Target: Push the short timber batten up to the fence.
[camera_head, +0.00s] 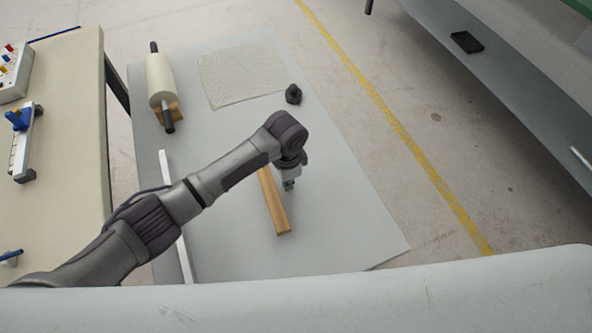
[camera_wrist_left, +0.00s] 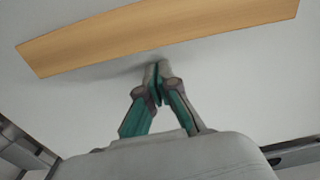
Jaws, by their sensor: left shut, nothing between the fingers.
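The short timber batten (camera_head: 277,212) lies on the grey board, partly hidden behind my left arm. It spans the top of the left wrist view (camera_wrist_left: 165,32). The fence, a long thin white strip (camera_head: 184,257), lies to the left of the batten, with bare board between them; my arm crosses over part of it. My left gripper (camera_head: 289,185) is shut and empty, pointing down on the batten's right side. In the left wrist view its closed fingertips (camera_wrist_left: 157,68) sit close to the batten's long edge, with a small gap. My right gripper is not in view.
A rolling pin on a wooden rest (camera_head: 160,82), a translucent sheet (camera_head: 240,72) and a small dark knob-like object (camera_head: 293,94) are on the far part of the board (camera_head: 345,215). A cream table (camera_head: 65,150) stands at left. The board right of the gripper is clear.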

